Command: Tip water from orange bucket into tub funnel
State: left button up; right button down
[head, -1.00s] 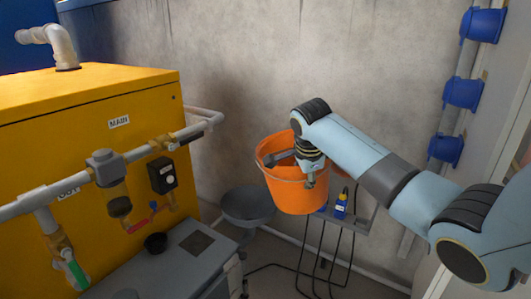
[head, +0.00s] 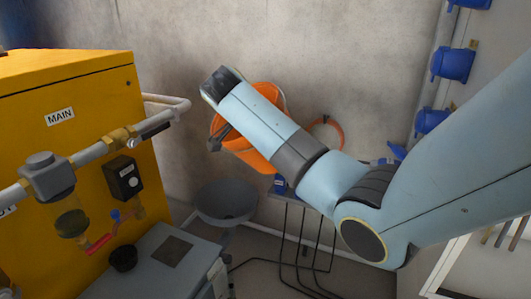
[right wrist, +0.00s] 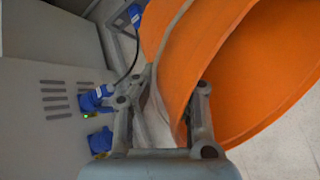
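The orange bucket (head: 262,98) is held in the air and tilted to the left in the head view, partly hidden behind my right forearm. Its orange wall fills much of the right wrist view (right wrist: 245,85). My right gripper (head: 220,136) is at the bucket's rim. In the right wrist view its two fingers (right wrist: 172,92) sit either side of the bucket wall, shut on it. The dark grey tub funnel (head: 228,203) stands below and slightly left of the bucket, apart from it. No water is visible. My left gripper is not in view.
The yellow tank (head: 60,85) with pipes and valves stands at the left. A grey cabinet (head: 165,275) is below it. Blue fittings (head: 453,63) line the right wall. Black cables (head: 300,240) hang below the bucket. An orange curved piece (head: 338,135) shows right of my arm.

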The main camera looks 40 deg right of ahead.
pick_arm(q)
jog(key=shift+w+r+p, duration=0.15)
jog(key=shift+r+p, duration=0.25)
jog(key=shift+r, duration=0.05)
pick_arm(e)
jog(key=shift+r+g+h, duration=0.3)
jog(key=shift+r+h, duration=0.8)
jog(key=shift+r, duration=0.05)
jog(key=shift+a+n, duration=0.1)
jog(key=shift+n, duration=0.2)
jog(key=shift+w+a+r+h+b, duration=0.1)
jog(key=shift+a+r+h+b, duration=0.35)
jog(key=shift+h, duration=0.45)
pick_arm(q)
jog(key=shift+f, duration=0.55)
pick_arm(e)
jog(key=shift+d+r+h, duration=0.1)
jog(key=shift+r+h, duration=0.2)
jog(key=shift+r, duration=0.15)
